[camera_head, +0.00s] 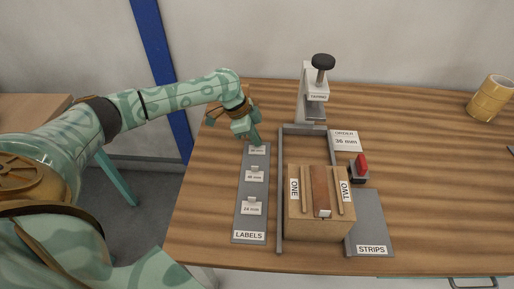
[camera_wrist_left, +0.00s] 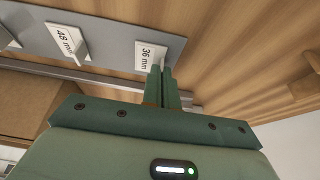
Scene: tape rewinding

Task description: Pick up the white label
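The white label marked 36 mm (camera_wrist_left: 149,54) lies at the far end of the grey LABELS panel (camera_head: 240,222). In the head view it is small and partly covered by my left gripper (camera_head: 257,143). In the left wrist view the two fingers of my left gripper (camera_wrist_left: 162,70) are close together at the label's edge, and its upright tab is hidden by them. The fingers look shut on the tab; the label still appears on the panel. My right gripper is not in view.
Labels marked 48 mm (camera_head: 255,176) and 24 mm (camera_head: 251,208) lie nearer on the panel. To the right are a metal rail (camera_head: 280,200), a cardboard box (camera_head: 318,230), a STRIPS panel (camera_head: 376,220), an ORDER 36 mm card (camera_head: 345,141), a stamp-like press (camera_head: 314,95) and tape rolls (camera_head: 490,98).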

